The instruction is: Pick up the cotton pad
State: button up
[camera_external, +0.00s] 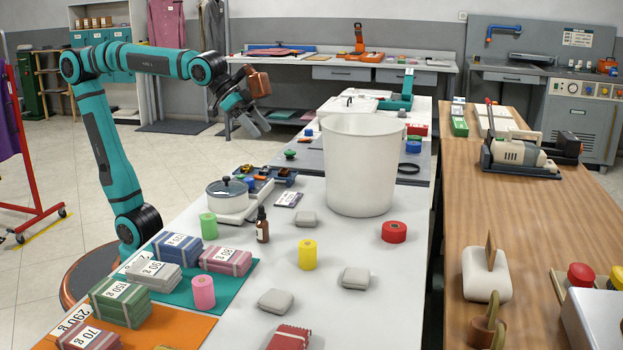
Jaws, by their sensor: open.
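Three small pale grey, pillow-shaped pads lie apart on the white table: a near pad (276,301), a right pad (355,278) and a far pad (306,218). They look alike, and I cannot tell which of them is the cotton pad. My gripper (256,128) is open and appears empty. It is raised in the air at the upper left, well above the table and far from all three pads.
A tall white bin (360,165) stands behind the pads. A yellow roll (308,254), a red roll (394,232) and a brown bottle (262,226) stand near them. A lidded pot (228,194) and labelled cloth bundles (120,302) are at the left. Bare table surrounds the pads.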

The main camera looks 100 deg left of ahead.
jog(key=w+d+f+n+g+y, duration=0.1)
jog(key=w+d+f+g, duration=0.3)
jog(key=w+f, duration=0.3)
send_over(306, 215)
jog(key=s, duration=0.2)
notch_tip(306, 215, down, 10)
jog(key=shift+s+r, duration=0.1)
jog(key=shift+s, duration=0.05)
jog(key=shift+x, duration=2.65)
jog(key=shift+s+d, duration=0.2)
jog(key=c, duration=1)
